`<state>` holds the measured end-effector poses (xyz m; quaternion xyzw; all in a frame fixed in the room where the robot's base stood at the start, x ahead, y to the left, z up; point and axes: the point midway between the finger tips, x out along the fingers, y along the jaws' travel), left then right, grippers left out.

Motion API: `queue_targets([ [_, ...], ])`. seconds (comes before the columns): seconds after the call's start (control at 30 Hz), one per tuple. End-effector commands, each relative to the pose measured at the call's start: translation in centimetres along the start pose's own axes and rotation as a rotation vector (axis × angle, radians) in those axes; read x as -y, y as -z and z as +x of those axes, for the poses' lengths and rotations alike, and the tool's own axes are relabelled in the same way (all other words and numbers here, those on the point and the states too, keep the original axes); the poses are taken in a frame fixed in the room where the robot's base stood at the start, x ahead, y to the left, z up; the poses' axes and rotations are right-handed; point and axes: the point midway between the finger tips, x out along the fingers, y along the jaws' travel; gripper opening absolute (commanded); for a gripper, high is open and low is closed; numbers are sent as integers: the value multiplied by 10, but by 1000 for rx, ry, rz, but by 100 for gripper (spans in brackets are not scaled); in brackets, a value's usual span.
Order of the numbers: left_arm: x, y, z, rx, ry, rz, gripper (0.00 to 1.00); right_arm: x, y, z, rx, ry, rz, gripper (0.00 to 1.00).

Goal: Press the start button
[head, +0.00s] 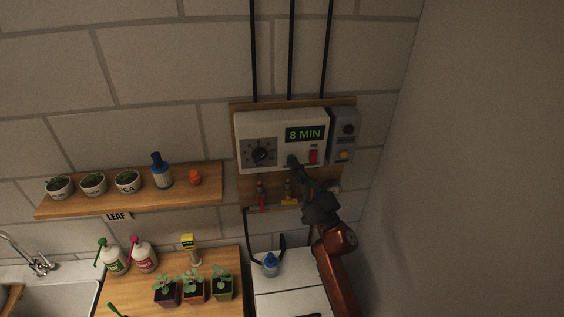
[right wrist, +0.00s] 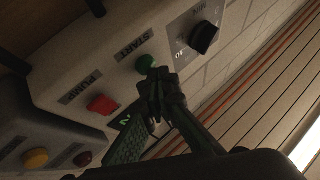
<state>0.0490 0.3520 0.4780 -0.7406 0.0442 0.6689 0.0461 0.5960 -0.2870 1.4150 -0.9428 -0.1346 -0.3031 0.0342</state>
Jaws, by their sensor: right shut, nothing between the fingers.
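The white control box (head: 275,126) hangs on a wooden board on the wall and its display reads 8 MIN. In the right wrist view the round green start button (right wrist: 146,63) sits under the word START. My right gripper (right wrist: 158,84) is shut and empty, with its fingertips right at the lower edge of the green button; I cannot tell whether they touch it. In the head view the right gripper (head: 296,164) reaches up to the box's lower middle, and its tips largely cover the button. My left gripper is not in view.
Beside the button are a red PUMP switch (right wrist: 102,105) and a black dial (right wrist: 204,37). A grey box (head: 343,127) with a yellow button adjoins on the right. Small tools hang below. A shelf of pots (head: 130,193) and seedlings (head: 194,288) on a bench stand left.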

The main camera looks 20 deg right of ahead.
Motion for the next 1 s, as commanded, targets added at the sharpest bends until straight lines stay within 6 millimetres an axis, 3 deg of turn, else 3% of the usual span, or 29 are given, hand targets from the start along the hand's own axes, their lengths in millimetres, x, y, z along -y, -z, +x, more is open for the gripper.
queue_targets([
  [0.5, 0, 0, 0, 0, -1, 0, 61, -14, -1, -2, -2, -1, 0, 0],
  [1.0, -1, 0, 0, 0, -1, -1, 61, -13, -5, 1, 1, 0, 0, 0],
])
